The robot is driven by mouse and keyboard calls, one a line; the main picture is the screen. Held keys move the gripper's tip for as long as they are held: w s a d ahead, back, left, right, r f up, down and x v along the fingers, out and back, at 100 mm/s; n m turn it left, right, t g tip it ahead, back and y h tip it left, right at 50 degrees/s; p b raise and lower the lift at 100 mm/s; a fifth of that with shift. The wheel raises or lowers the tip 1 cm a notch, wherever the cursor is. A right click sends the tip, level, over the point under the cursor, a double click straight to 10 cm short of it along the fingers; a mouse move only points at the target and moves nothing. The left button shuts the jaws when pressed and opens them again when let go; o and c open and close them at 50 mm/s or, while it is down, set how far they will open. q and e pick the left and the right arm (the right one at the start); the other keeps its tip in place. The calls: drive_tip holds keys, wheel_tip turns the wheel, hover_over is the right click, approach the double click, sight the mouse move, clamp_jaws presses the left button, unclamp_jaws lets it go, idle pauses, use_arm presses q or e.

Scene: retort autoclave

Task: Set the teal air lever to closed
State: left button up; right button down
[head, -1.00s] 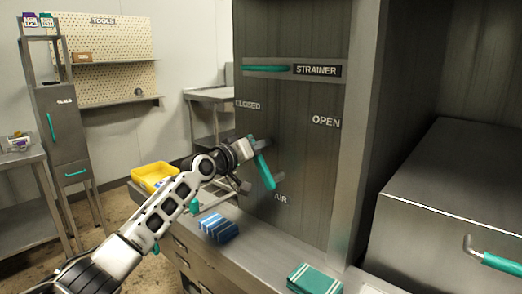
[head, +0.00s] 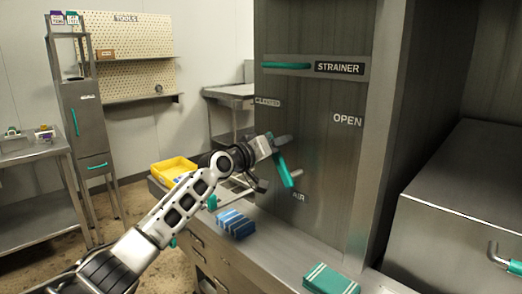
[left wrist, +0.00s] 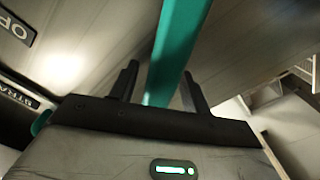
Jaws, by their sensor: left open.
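The teal air lever (head: 285,170) is on the dark steel panel, just above the AIR label (head: 299,196). It slants from upper left to lower right, its upper end below the CLOSED label (head: 268,102). The OPEN label (head: 347,120) is up and to its right. My left gripper (head: 281,143) is at the lever's upper part. In the left wrist view the teal bar (left wrist: 178,45) runs between the two dark, spread fingers (left wrist: 160,85). I cannot tell whether either finger touches it. My right gripper is not in view.
A teal strainer handle (head: 286,66) is higher on the panel. Below, the counter holds blue packs (head: 235,223) and a teal box (head: 332,279). A yellow bin (head: 174,170) stands behind my left arm. A steel box with a teal-gripped handle (head: 508,262) is at right.

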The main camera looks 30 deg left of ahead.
use_arm(q)
drive_tip(key=b+v, duration=0.1)
drive_tip(key=v, duration=1.4)
drive_tip(key=shift+s, duration=0.25)
drive_tip(key=shift+a, duration=0.15)
drive_tip(key=s+d+f+m+g, duration=0.1)
drive_tip(key=s+d+f, duration=0.2)
drive_tip(key=f, duration=0.4)
drive_tip(key=s+d+f+m+g, duration=0.15)
drive_tip(key=d+f, duration=0.25)
drive_tip(key=f, duration=0.4)
drive_tip(key=s+d+f+g, duration=0.1)
drive_tip(key=s+d+f, duration=0.25)
drive_tip(key=f, duration=0.35)
drive_tip(key=s+d+f+m+g+y, duration=0.1)
drive_tip(key=s+d+f, duration=0.3)
drive_tip(key=s, duration=0.5)
drive_tip(key=s+d+f+m+g+y, duration=0.1)
drive_tip(key=s+d+f, duration=0.3)
drive_tip(key=s+f, duration=0.4)
drive_tip(key=shift+s+d+f+m+g+p, duration=0.25)
drive_tip(key=shift+s+d+m+g+p, duration=0.1)
drive_tip(key=shift+s+m, duration=0.2)
